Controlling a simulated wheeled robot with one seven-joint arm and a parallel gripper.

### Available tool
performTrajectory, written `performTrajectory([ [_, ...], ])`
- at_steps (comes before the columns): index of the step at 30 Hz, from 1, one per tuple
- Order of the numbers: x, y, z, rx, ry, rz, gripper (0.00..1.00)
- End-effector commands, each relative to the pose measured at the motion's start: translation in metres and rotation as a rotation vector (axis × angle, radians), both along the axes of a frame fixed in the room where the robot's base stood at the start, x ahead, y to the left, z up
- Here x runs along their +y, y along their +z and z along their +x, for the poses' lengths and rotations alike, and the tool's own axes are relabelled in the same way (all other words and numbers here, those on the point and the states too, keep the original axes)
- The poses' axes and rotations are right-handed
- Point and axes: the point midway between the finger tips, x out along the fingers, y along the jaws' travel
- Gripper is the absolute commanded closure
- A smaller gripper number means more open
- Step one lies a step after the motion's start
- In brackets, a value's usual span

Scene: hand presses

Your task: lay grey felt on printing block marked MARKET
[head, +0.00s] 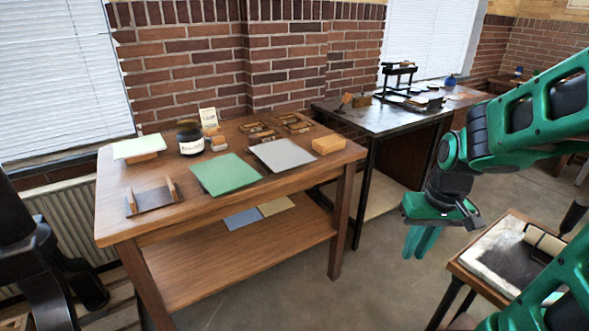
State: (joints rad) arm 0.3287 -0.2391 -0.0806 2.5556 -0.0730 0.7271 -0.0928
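A flat grey sheet (283,154), which looks like the grey felt, lies on the wooden table (215,230) near its front right edge. Several small wooden blocks with dark faces (260,133) sit behind it. Their markings are too small to read, so I cannot tell which is marked MARKET. My gripper (420,245) hangs in the air right of the table, fingers pointing down and apart from everything on it. The fingers overlap in this view, so their opening is unclear. No held object shows.
A green sheet (225,174), dark jar (190,137), small card (208,117), plain wooden block (328,145), dark wood-ended holder (152,199) and pale sheet on a block (138,147) share the table. Blue (243,218) and tan sheets lie below. A dark bench (360,119) stands behind.

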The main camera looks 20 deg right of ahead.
Motion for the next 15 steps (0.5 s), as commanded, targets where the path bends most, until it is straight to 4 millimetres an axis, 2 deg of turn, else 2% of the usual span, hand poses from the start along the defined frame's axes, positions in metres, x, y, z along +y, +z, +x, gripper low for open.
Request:
performTrajectory([
  [3, 0.024, -0.029, 0.039, -0.050, 0.102, 0.059, 0.85],
  [9, 0.078, -0.067, 0.097, -0.175, 0.230, 0.208, 0.85],
  [15, 0.141, -0.088, 0.146, -0.328, 0.274, 0.407, 0.85],
])
